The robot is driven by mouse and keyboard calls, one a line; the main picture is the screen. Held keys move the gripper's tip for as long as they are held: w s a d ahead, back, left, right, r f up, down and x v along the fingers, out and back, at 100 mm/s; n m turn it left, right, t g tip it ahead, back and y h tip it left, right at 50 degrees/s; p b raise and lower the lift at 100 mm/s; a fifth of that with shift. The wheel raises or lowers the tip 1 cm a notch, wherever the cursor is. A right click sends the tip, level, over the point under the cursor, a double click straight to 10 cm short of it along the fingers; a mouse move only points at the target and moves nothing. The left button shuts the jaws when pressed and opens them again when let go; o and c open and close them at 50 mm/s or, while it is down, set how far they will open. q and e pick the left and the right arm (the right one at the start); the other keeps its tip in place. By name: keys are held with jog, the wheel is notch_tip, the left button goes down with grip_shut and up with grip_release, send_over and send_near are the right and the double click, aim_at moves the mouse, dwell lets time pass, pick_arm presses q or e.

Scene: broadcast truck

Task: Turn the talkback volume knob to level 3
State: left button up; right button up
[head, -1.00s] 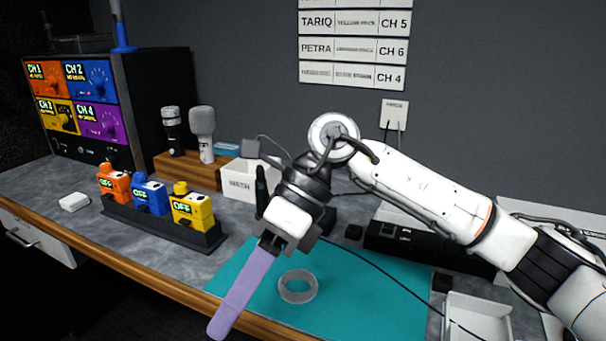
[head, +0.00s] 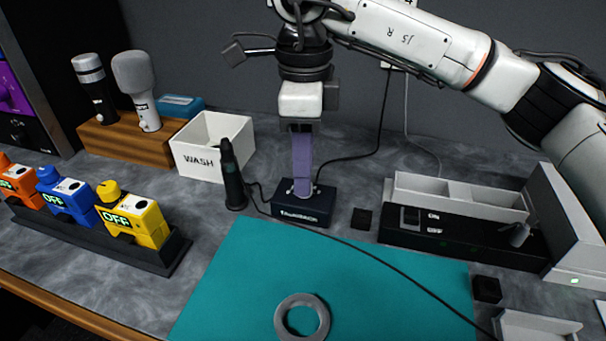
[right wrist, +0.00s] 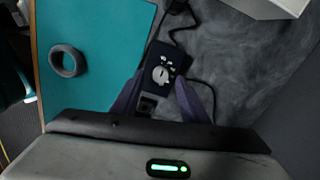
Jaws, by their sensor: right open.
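The talkback box (head: 306,213) is a small dark box standing behind the teal mat, with pale lettering on its front. Its round grey knob (right wrist: 160,74) shows on the top face in the right wrist view, with small pale marks beside it that are too small to read. My right gripper (head: 302,188) points straight down over the box, and its purple fingers hide most of the knob in the head view. In the right wrist view the gripper (right wrist: 160,82) is open, with a finger on either side of the knob. Contact cannot be told. My left gripper is not in view.
A black handheld device (head: 232,178) stands just left of the box, before the white WASH bin (head: 200,165). A black cable crosses the teal mat (head: 245,285), which carries a grey ring (head: 302,320). A black switch unit (head: 455,240) lies to the right.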

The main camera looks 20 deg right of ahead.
jog(key=shift+f, duration=1.15)
jog(key=shift+w, duration=0.1)
grip_shut()
jog(key=m, duration=0.4)
jog(key=shift+m+b, duration=0.3)
jog(key=shift+m, duration=0.1)
jog(key=m, duration=0.4)
jog(key=shift+m, duration=0.3)
jog(key=m, duration=0.4)
jog(key=shift+b, duration=0.3)
jog(key=shift+d+r+m, duration=0.1)
jog(key=shift+m, duration=2)
